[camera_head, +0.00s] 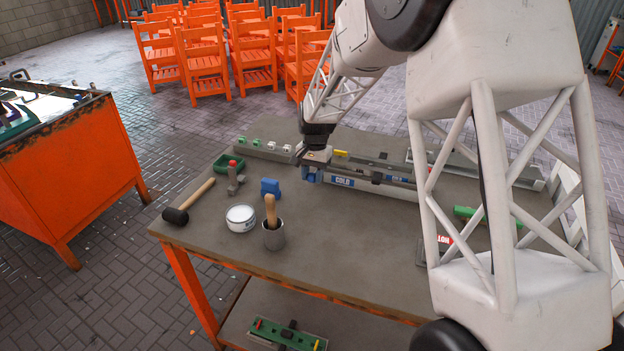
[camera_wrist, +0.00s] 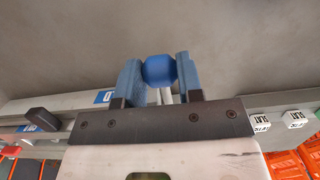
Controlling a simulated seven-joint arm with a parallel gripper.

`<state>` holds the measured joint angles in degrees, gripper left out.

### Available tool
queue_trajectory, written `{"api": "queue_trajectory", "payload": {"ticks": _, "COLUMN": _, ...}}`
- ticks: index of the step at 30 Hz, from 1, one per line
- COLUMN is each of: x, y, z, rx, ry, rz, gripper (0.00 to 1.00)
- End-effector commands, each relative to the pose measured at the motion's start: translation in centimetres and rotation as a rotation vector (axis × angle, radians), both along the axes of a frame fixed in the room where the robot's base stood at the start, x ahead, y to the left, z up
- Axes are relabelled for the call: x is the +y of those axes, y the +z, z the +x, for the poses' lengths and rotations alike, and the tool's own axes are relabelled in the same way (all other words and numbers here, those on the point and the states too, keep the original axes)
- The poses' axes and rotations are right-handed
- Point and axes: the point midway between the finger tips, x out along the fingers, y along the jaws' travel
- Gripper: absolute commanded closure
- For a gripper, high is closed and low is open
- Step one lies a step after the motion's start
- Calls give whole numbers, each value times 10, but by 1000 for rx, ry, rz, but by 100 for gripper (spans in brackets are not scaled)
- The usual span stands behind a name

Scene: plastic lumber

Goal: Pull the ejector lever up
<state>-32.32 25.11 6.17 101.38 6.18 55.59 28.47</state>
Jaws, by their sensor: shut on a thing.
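A round blue knob (camera_wrist: 159,70) sits between the two blue fingers of my gripper (camera_wrist: 158,74) in the wrist view. A pale rod shows by the knob, so it looks like the end of the ejector lever. My gripper is shut on the knob, with a finger touching each side. In the head view my gripper (camera_head: 312,175) is low over the table, at the left end of a long grey fixture (camera_head: 380,187) with a blue COLD label (camera_head: 342,182). The knob and the lever's foot are hidden there by my gripper.
The table's front middle (camera_head: 345,245) is clear.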

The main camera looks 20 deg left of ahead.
Motion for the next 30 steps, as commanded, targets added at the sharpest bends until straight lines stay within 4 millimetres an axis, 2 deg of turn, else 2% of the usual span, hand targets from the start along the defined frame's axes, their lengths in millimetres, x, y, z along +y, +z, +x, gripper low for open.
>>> {"api": "queue_trajectory", "payload": {"ticks": 9, "x": 0, "y": 26, "z": 13, "rx": 219, "ry": 0, "rz": 2, "gripper": 100}}
{"api": "queue_trajectory", "payload": {"ticks": 17, "x": 0, "y": 39, "z": 21, "rx": 350, "ry": 0, "rz": 0, "gripper": 100}}
{"api": "queue_trajectory", "payload": {"ticks": 30, "x": 0, "y": 51, "z": 31, "rx": 346, "ry": 0, "rz": 1, "gripper": 100}}
